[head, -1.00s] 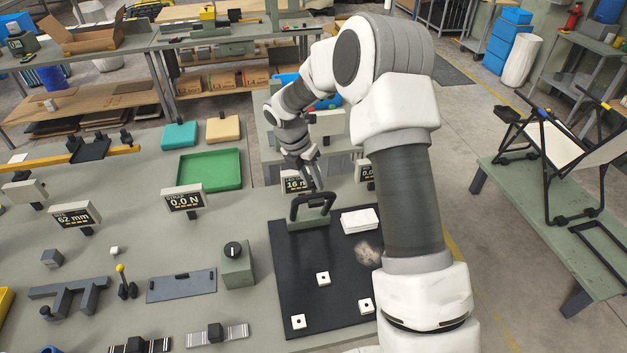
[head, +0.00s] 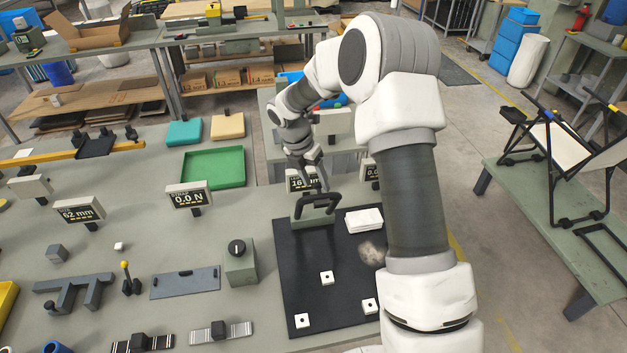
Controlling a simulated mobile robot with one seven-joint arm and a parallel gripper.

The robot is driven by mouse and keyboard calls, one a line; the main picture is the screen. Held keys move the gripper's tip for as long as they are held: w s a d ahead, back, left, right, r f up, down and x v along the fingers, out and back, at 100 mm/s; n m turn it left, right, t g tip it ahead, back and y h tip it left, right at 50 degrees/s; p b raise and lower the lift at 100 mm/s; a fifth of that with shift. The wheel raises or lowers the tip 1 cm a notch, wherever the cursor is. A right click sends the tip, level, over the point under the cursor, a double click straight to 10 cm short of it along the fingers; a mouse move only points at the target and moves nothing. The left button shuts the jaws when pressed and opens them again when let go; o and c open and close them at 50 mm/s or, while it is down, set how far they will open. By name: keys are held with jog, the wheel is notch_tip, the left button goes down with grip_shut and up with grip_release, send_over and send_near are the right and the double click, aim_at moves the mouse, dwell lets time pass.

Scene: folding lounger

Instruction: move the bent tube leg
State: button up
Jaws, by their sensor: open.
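A black bent tube (head: 318,198), which looks like the bent tube leg, stands as an arch on a grey-green block (head: 313,220) at the back of the black mat. My gripper (head: 321,184) is open and comes down from behind, just above the top of the tube. Its fingertips are small and partly merge with the dark tube, so I cannot tell whether they touch it or straddle it. The folding lounger (head: 565,150), with a black frame and pale fabric, stands on a green bench at the right.
The black mat (head: 300,285) also holds a white stack (head: 364,220) and several white square pieces. A grey box with a knob (head: 239,263) stands left of the mat. A green tray (head: 213,168) and small display signs are farther left. My upper arm hides the mat's right side.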

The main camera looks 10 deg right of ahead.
jog(key=shift+r, duration=0.1)
jog(key=b+v, duration=0.2)
jog(key=v, duration=1.5)
jog(key=shift+r, duration=0.2)
